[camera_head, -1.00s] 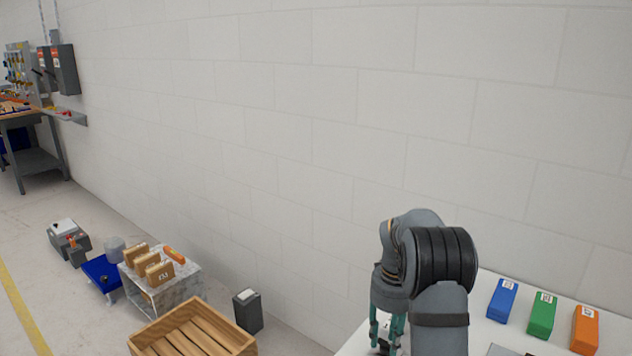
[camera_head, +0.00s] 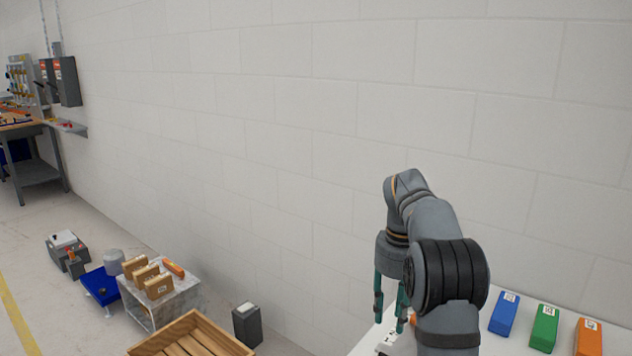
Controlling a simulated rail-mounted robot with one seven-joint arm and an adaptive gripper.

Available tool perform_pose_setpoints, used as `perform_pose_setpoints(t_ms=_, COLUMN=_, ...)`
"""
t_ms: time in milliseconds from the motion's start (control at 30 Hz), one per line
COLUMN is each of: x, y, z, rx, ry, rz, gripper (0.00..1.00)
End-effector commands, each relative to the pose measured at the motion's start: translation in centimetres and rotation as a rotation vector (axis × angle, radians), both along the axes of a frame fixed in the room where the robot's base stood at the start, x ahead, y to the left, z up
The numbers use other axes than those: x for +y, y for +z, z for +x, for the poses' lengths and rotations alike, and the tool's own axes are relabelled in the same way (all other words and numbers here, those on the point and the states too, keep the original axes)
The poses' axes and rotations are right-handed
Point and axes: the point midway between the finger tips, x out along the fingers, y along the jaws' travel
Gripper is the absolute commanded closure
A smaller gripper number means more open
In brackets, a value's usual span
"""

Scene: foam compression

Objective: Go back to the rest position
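My gripper (camera_head: 389,312) hangs below my bent grey arm at the left end of the white table (camera_head: 480,347). Its teal fingers point down and look spread apart, with nothing visible between them. The arm hides part of the right finger's side. A blue block (camera_head: 504,314), a green block (camera_head: 543,328) and an orange block (camera_head: 588,338) with white labels stand in a row on the table, to the right of my arm. A small orange thing (camera_head: 412,320) shows partly beside the fingers; I cannot tell what it is.
A pale block wall (camera_head: 300,150) runs close behind the arm. A wooden crate (camera_head: 195,335), a dark bin (camera_head: 247,324), a grey stand with wooden pieces (camera_head: 170,303) and a blue platform scale (camera_head: 98,284) stand at the lower left. A workbench (camera_head: 35,165) is far left.

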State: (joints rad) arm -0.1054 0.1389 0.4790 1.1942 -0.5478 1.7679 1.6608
Motion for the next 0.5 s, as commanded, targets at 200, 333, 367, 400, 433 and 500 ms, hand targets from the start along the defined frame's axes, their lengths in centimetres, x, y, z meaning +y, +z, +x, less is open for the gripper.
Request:
perform_pose_setpoints(t_ms=200, x=-0.1, y=-3.5, z=-0.2, rx=0.006, ry=0.001, rz=0.000, gripper=0.67)
perform_pose_setpoints(t_ms=333, x=0.0, y=-6.1, z=-0.2, rx=0.007, ry=0.001, rz=0.001, gripper=0.67)
perform_pose_setpoints(t_ms=367, x=0.0, y=-6.8, z=-0.1, rx=0.008, ry=0.002, rz=0.000, gripper=0.67)
perform_pose_setpoints(t_ms=400, x=0.0, y=-7.6, z=-0.2, rx=0.007, ry=0.001, rz=0.001, gripper=0.67)
perform_pose_setpoints(t_ms=433, x=0.0, y=-8.3, z=-0.2, rx=0.007, ry=0.001, rz=0.001, gripper=0.67)
perform_pose_setpoints(t_ms=500, x=0.0, y=-9.8, z=-0.2, rx=0.008, ry=0.000, rz=0.001, gripper=0.67)
